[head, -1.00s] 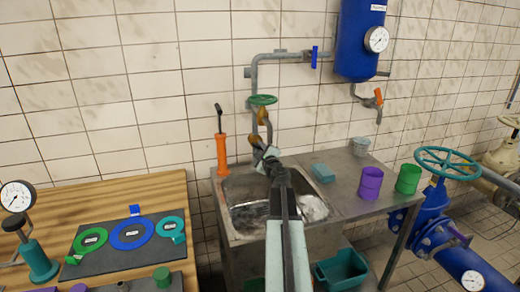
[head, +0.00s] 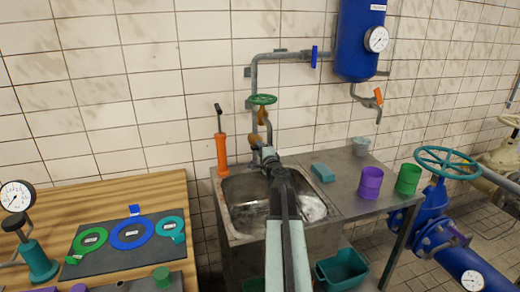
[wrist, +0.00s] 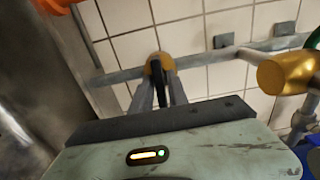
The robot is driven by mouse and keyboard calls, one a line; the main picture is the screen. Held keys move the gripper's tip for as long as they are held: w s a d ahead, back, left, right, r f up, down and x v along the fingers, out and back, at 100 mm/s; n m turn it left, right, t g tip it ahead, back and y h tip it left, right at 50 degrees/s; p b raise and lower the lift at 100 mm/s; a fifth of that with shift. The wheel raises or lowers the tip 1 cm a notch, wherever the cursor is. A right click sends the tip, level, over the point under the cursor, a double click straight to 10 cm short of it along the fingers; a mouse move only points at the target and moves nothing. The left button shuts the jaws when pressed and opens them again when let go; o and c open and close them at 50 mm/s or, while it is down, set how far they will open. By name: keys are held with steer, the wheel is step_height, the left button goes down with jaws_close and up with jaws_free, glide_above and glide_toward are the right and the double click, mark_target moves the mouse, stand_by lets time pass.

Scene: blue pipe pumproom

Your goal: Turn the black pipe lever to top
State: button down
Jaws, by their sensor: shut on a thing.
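The black pipe lever (wrist: 158,72) sits on a small brass valve (wrist: 153,61) in the middle of the wrist view. My gripper (wrist: 158,88) is shut on this lever, with one grey finger on each side of it. In the head view, my gripper (head: 266,156) is at the pipe above the back of the sink. The brass valve (head: 256,144) shows just beyond its tip there, and the lever is mostly hidden by the gripper. I cannot tell the lever's exact angle.
A green handwheel (head: 262,99) with a brass body (wrist: 284,74) is close by the gripper. An orange hand pump (head: 222,154) stands left of the metal sink (head: 239,188). A blue tank (head: 358,40) hangs at upper right. Purple (head: 370,183) and green (head: 408,179) cups stand right of the sink.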

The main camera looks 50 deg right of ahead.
stand_by(0.4)
steer(key=c, duration=1.5)
jaws_free()
steer(key=v, duration=0.8)
